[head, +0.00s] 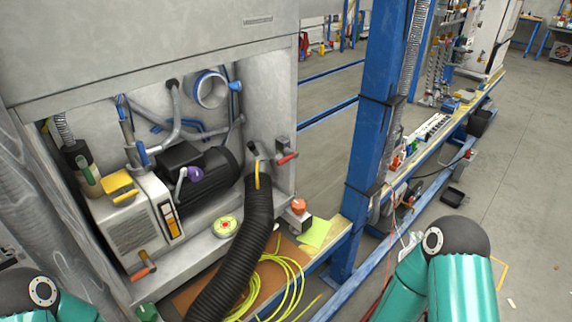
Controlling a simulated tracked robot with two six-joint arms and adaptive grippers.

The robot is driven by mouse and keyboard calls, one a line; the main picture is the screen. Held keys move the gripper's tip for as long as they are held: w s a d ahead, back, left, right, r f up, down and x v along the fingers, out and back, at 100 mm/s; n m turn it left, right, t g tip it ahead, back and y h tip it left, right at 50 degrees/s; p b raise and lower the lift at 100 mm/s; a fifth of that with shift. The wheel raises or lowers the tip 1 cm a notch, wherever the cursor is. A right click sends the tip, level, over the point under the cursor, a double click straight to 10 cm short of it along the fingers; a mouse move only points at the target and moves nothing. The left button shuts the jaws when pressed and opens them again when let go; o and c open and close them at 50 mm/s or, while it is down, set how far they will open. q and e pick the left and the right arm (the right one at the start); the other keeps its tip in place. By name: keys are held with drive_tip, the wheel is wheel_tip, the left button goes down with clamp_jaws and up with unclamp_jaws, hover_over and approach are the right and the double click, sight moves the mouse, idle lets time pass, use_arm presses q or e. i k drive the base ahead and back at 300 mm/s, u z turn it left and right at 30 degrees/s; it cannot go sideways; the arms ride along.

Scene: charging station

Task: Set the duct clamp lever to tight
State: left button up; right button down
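A black corrugated duct (235,255) runs from the bottom of the picture up to a fitting at the right inner wall of the machine cabinet. A thin yellow lever (257,174) stands roughly upright at the duct's upper end, where the duct clamp appears to be. The clamp band is too small to make out clearly. My left and right arm links show at the lower corners. Neither of my grippers is in view, and neither arm is touching the duct or the lever.
A red-handled lever (287,158) sits just right of the yellow one. The cabinet (150,60) overhangs the recess. Yellow-green cable (292,285) lies coiled right of the duct. A blue post (375,130) stands to the right. An orange-topped grey block (298,214) is near the ledge.

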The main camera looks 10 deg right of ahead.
sight(291, 154)
drive_tip(key=z, duration=0.05)
drive_tip(key=k, duration=1.6)
drive_tip(key=z, duration=0.6)
drive_tip(key=i, duration=1.7)
drive_tip(key=u, duration=0.75)
drive_tip(key=i, duration=0.4)
drive_tip(key=u, duration=0.4)
